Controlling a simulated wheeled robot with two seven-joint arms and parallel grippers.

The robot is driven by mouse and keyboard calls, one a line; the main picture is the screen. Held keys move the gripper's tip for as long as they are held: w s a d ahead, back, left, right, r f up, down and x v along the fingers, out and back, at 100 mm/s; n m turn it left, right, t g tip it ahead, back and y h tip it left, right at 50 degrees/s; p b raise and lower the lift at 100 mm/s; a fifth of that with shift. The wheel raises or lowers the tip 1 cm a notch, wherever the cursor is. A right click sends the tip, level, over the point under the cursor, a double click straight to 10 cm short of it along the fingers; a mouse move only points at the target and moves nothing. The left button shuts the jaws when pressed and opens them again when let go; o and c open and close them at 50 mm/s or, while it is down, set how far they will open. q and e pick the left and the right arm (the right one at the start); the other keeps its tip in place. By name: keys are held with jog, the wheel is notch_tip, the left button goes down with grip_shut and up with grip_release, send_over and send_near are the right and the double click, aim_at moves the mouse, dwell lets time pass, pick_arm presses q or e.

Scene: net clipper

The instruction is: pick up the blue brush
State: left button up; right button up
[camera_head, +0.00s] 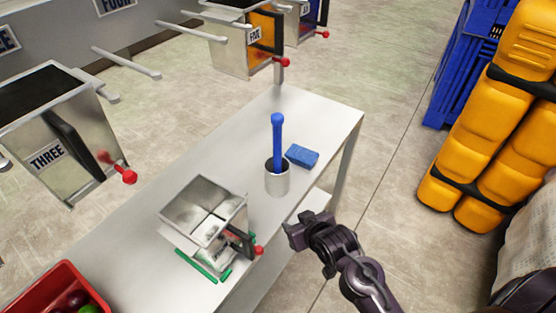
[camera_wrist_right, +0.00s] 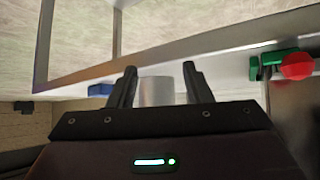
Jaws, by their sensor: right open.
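The blue brush (camera_head: 277,140) stands upright in a metal cup (camera_head: 277,184) on the white table (camera_head: 330,118). Its handle points up and its lower end is hidden inside the cup. My right gripper (camera_head: 291,228) is beside the table's right edge, nearer to me than the cup and apart from it. In the right wrist view my right gripper (camera_wrist_right: 160,78) is open, and the cup (camera_wrist_right: 157,91) shows between its fingers, beyond them. The brush itself cannot be made out in that view. My left gripper is not in view.
A blue sponge (camera_head: 302,155) lies right of the cup. A metal box with a red-knobbed handle (camera_head: 204,212) stands on the table to the left. A red crate (camera_head: 52,288) is at bottom left. Metal bins labelled THREE (camera_head: 62,140) and FIVE (camera_head: 238,48) hang behind the table.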

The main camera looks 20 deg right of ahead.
aim_at(280, 136)
jog(key=w+r+t+y, duration=0.1)
jog(key=w+r+t, duration=0.3)
jog(key=r, duration=0.5)
jog(key=w+r+t+y, duration=0.1)
jog(key=w+r+t, duration=0.25)
jog(key=r, duration=0.45)
jog(key=shift+t, duration=0.35)
jog(key=w+p, duration=0.1)
jog(key=w, duration=0.1)
jog(key=w+p, duration=0.1)
jog(key=w, duration=0.1)
jog(key=w+r+p, duration=0.1)
jog(key=w, duration=0.1)
jog(key=shift+w+a, duration=0.15)
jog(key=shift+a, duration=0.2)
jog(key=shift+w+a+f, duration=0.1)
jog(key=shift+w, duration=0.4)
jog(key=c, duration=0.9)
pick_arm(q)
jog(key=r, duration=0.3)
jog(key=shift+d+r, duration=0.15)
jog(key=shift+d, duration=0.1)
pick_arm(e)
grip_shut()
